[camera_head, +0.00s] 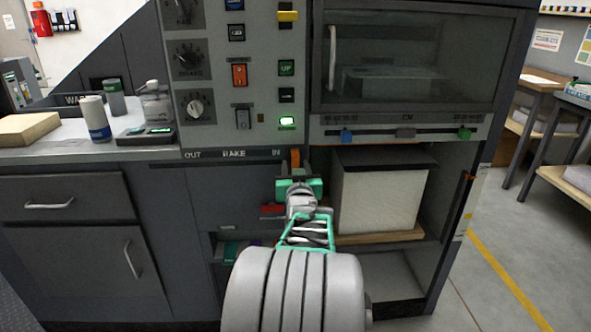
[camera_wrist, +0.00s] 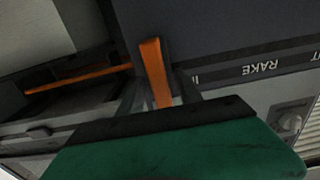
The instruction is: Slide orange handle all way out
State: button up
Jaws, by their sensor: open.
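The orange handle (camera_head: 295,158) is an upright tab at the right end of the rake slot, beside the word IN on the panel strip (camera_head: 232,154). My gripper (camera_head: 296,174) is just below and in front of it, with its green body in view. In the wrist view, the orange handle (camera_wrist: 153,68) stands between the two grey fingers of my gripper (camera_wrist: 158,94). The fingers are open, one on each side of the handle. Whether either finger touches it, I cannot tell. The handle's lower part is hidden by the gripper.
An open bay with a white block (camera_head: 380,200) on a wooden board is right of my gripper. A glass-fronted chamber (camera_head: 400,62) is above it. A control panel (camera_head: 238,85) is above the slot. A counter (camera_head: 55,150) with bottles is at left.

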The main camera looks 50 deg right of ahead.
jog(key=shift+c, duration=0.4)
grip_shut()
dwell(0.9)
